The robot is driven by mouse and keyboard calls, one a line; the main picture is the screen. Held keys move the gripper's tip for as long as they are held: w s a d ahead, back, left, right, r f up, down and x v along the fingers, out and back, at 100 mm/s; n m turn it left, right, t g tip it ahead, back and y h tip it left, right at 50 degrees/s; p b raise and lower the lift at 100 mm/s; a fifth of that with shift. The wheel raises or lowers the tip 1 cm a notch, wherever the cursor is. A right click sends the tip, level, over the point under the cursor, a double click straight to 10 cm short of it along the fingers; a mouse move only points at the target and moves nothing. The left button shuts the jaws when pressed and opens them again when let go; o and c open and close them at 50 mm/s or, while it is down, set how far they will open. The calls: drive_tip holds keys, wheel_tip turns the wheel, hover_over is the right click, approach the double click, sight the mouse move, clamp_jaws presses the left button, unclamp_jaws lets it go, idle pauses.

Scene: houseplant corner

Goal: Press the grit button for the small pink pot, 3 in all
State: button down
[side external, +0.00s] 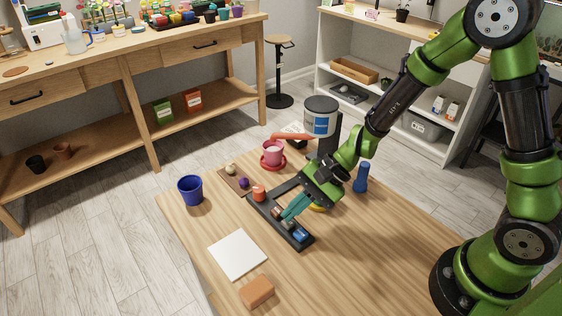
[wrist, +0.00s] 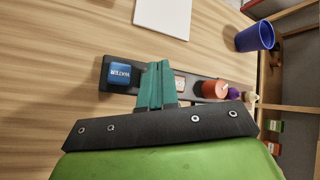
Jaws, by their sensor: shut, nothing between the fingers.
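The small pink pot (side external: 273,148) stands on a red saucer (side external: 273,165) under the orange spout of the dispenser (side external: 320,117). A dark button bar (side external: 300,244) lies on the table in front of it. Its blue button (side external: 300,234) reads WATER in the wrist view (wrist: 118,74). A red-orange button (side external: 259,193) sits near the other end, also in the wrist view (wrist: 214,89). My gripper (side external: 284,216) is shut and empty, its teal fingers over the middle of the bar. They partly hide a pale-labelled button (wrist: 180,84); contact and the grit label cannot be told.
A blue cup (side external: 190,190), a white sheet (side external: 237,254) and a terracotta-coloured block (side external: 257,292) are on the table. A blue bottle (side external: 361,177) stands right of my gripper. A small wooden board (side external: 230,182) with little round things adjoins the bar. The table's front right is clear.

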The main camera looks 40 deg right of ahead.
sight(294, 221)
drive_tip(key=shift+f, duration=0.65)
idle(0.7)
drive_tip(key=shift+r, duration=0.95)
drive_tip(key=shift+r, duration=2.5)
drive_tip(key=s+d+r+n+t+h, duration=0.4)
drive_tip(key=s+d+r+n+h, duration=0.2)
drive_tip(key=s+d+r, duration=0.5)
wheel_tip(294, 221, up, 4)
drive_tip(key=d+n, duration=0.2)
drive_tip(key=shift+s+d+f+n+h, duration=0.15)
drive_tip(key=shift+s+d+n+h, duration=0.05)
drive_tip(key=shift+n+h, duration=0.2)
